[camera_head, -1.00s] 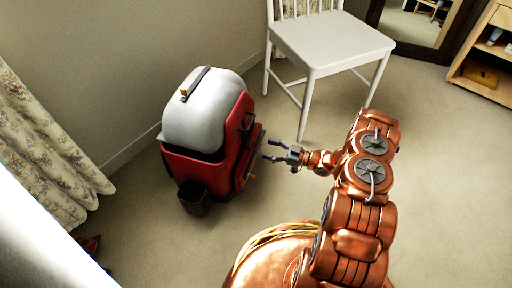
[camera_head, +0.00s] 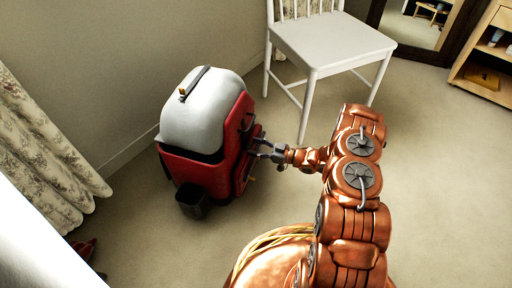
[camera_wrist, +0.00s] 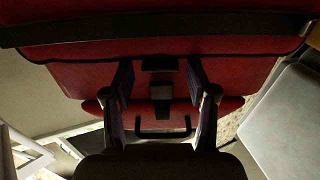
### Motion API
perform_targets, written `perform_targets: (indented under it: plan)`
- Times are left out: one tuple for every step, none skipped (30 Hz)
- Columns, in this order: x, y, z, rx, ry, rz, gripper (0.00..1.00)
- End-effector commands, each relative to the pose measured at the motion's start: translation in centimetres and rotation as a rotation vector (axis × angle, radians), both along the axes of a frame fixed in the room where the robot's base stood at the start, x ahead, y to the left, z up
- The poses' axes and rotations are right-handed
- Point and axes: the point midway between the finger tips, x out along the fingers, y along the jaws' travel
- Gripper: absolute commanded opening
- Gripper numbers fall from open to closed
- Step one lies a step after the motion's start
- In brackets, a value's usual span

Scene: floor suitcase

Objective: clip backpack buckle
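The backpack is red with a pale grey-white top (camera_head: 203,110) and stands upright on the floor in the head view. Its red face (camera_wrist: 75,75) fills much of the wrist view, with a dark strap (camera_wrist: 150,27) across the top. A black buckle in two parts shows there: an upper part (camera_wrist: 160,63) and a lower part (camera_wrist: 161,92), with a small gap between. My gripper (camera_head: 258,147) is at the backpack's right side. In the wrist view its fingers (camera_wrist: 160,78) are spread to either side of the buckle, apparently not touching it. A dark handle-like loop lies below.
A white chair (camera_head: 330,42) stands behind and right of the backpack. The wall and floral curtain (camera_head: 40,150) are to the left. A mirror and wooden shelf (camera_head: 484,75) are at the far right. The floor to the right is clear.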

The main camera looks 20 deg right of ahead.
Motion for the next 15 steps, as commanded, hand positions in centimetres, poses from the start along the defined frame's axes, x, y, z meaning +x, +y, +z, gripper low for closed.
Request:
perform_targets:
  plan:
    - [-0.01, -0.01, 0.00, 0.000, 0.000, 0.000, 0.49]
    - [-0.01, -0.01, 0.00, 0.000, 0.000, 0.000, 0.46]
    - [-0.01, -0.01, 0.00, 0.000, 0.000, 0.000, 0.42]
    - [-0.01, -0.01, 0.00, 0.000, 0.000, 0.000, 0.39]
    - [-0.01, -0.02, 0.00, 0.000, 0.000, 0.000, 0.35]
    - [-0.01, -0.02, 0.00, 0.000, 0.000, 0.000, 0.31]
    - [-0.01, -0.02, -0.01, 0.000, 0.000, 0.000, 0.28]
    - [-0.01, -0.02, -0.01, 0.000, 0.000, 0.000, 0.25]
    - [-0.01, -0.02, -0.01, 0.000, 0.000, 0.000, 0.21]
    - [-0.01, -0.02, -0.01, 0.000, 0.000, 0.000, 0.18]
    - [-0.02, -0.01, -0.01, 0.000, 0.000, 0.000, 0.15]
    - [-0.02, -0.01, -0.01, 0.000, 0.000, 0.000, 0.10]
    - [-0.02, -0.01, -0.01, 0.000, 0.000, 0.000, 0.07]
    - [-0.02, -0.01, -0.01, 0.000, 0.000, 0.000, 0.04]
    - [-0.02, -0.01, -0.01, 0.000, 0.000, 0.000, 0.00]
